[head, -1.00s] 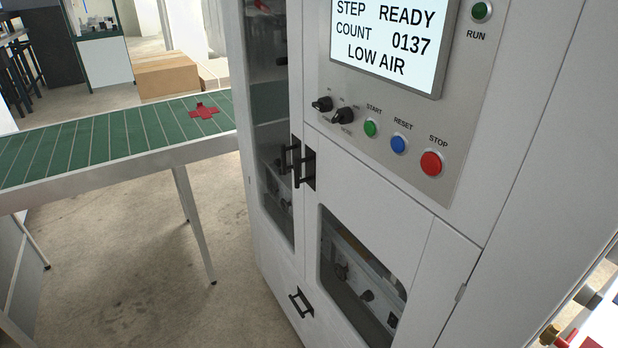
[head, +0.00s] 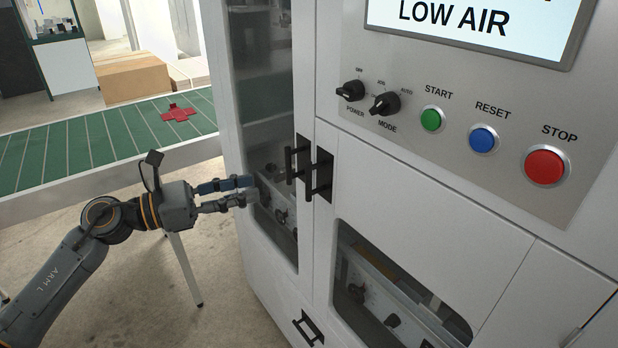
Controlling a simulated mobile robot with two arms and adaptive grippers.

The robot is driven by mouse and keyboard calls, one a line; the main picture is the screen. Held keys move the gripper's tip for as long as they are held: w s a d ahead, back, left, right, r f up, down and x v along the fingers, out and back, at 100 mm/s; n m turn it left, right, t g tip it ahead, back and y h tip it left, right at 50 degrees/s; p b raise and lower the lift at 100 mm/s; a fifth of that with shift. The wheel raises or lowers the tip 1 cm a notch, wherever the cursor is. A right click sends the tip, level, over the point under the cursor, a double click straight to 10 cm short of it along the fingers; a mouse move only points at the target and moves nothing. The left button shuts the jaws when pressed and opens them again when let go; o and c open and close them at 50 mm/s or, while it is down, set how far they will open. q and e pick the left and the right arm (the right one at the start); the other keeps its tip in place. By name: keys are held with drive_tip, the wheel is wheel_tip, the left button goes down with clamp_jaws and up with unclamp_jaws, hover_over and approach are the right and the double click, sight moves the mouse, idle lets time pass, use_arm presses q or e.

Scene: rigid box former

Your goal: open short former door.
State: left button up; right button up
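The short former door (head: 430,240) is a white panel with a dark window (head: 385,305), below the control panel. It looks shut. Its black bar handle (head: 321,175) is at its upper left corner, beside the similar handle (head: 291,164) of the tall glazed door (head: 262,110) on the left. My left gripper (head: 254,189) comes in from the left and points right, in front of the tall door's glass. Its two fingers are apart with a narrow gap and nothing between them. It is left of both handles and appears clear of them. My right gripper is out of view.
A green conveyor (head: 95,145) with a red cross-shaped blank (head: 179,113) runs in from the left. The control panel has green, blue and red buttons (head: 547,166). A lower black handle (head: 307,328) is near the bottom. Cardboard boxes (head: 138,78) stand behind the conveyor.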

sight(309, 171)
use_arm(q)
drive_tip(key=p+x, duration=0.4)
drive_tip(key=x, duration=0.9)
drive_tip(key=shift+w+a+r+p, duration=0.1)
drive_tip(key=shift+w+a+p, duration=0.05)
drive_tip(key=shift+p, duration=0.25)
drive_tip(key=shift+w+d, duration=0.1)
drive_tip(key=shift+d, duration=0.2)
drive_tip(key=shift+c, duration=0.4)
clamp_jaws()
